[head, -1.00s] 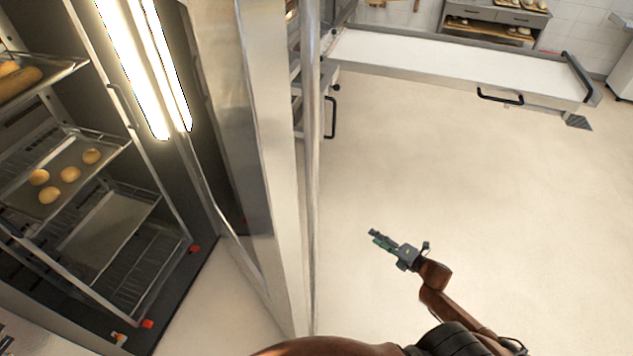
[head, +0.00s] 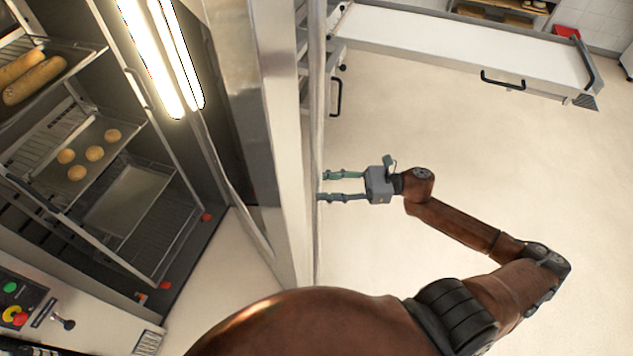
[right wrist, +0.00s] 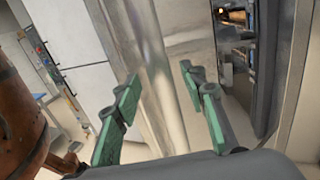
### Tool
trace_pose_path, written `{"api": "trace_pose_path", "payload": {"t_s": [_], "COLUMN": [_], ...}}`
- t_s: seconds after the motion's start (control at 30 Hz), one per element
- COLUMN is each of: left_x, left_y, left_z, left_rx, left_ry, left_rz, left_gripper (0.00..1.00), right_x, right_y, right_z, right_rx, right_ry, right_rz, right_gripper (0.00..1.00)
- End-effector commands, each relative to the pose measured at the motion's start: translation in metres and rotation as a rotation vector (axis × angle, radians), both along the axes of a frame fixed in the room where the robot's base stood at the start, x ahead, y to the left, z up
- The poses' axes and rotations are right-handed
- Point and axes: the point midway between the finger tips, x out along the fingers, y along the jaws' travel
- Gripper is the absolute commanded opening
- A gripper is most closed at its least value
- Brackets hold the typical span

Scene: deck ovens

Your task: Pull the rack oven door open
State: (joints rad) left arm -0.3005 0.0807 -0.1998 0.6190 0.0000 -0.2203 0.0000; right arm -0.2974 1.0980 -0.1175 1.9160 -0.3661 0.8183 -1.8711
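The rack oven door (head: 285,150) stands swung open, seen nearly edge-on in the middle of the head view. A long vertical metal bar handle (head: 317,120) runs along its outer side. My right gripper (head: 325,186) is at this bar, its two fingers spread and pointing left at it. In the right wrist view the bar (right wrist: 150,65) passes between the open green fingers (right wrist: 160,80). I cannot tell whether either finger touches it. My left gripper is not in view.
The open oven chamber holds a rack with rolls on a tray (head: 98,140) and loaves (head: 35,77) above. A control panel (head: 22,300) is at lower left. A white-topped loader table (head: 460,50) stands at the back. The floor to the right is clear.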

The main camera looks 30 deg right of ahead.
Motion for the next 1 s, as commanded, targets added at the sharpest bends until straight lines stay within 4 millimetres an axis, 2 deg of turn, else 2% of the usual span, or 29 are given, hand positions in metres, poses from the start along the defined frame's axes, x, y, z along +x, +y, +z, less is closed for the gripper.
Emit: {"api": "trace_pose_path", "payload": {"t_s": [0.2, 0.53, 1.0], "left_x": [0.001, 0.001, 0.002], "left_y": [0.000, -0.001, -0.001], "left_z": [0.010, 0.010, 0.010], "left_rx": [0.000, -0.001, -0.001], "left_ry": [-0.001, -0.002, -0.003], "left_rz": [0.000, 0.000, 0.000], "left_gripper": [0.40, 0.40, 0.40], "right_x": [0.011, 0.013, 0.013], "right_y": [0.020, 0.023, 0.023], "right_z": [0.001, -0.001, 0.000], "right_rx": [0.002, 0.001, 0.001], "right_ry": [0.000, 0.002, 0.003], "right_rz": [-0.001, -0.002, -0.002], "right_gripper": [0.39, 0.39, 0.06]}}
